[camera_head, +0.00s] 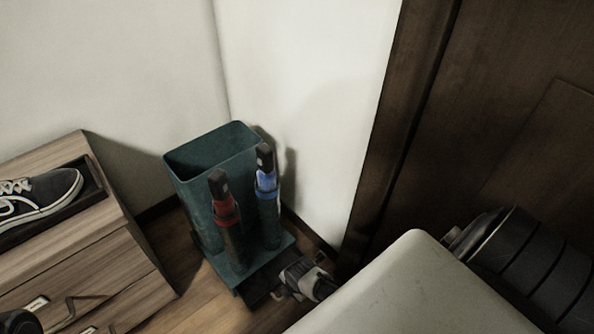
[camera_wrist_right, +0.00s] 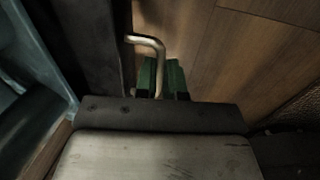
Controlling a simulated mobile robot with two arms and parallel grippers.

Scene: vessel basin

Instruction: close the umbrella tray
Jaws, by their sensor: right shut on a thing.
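The teal umbrella stand (camera_head: 200,190) stands in the wall corner. A red-handled umbrella (camera_head: 224,208) and a blue-handled umbrella (camera_head: 267,190) are upright at its front. The dark umbrella tray (camera_head: 258,288) sticks out from the base at floor level; its dark front also shows in the right wrist view (camera_wrist_right: 92,45). My right gripper (camera_head: 290,288) is at the tray's outer end. In the right wrist view its green-padded fingers (camera_wrist_right: 163,80) are shut on the bent metal tray handle (camera_wrist_right: 148,42). A dark part at the head view's lower left corner looks like my left gripper (camera_head: 18,320); its fingers are unclear.
A wooden cabinet (camera_head: 95,260) with drawer handles stands left of the stand, with a sneaker (camera_head: 40,195) on top. A dark wooden door (camera_head: 500,110) is on the right. A strip of wood floor (camera_head: 195,310) is free between cabinet and tray.

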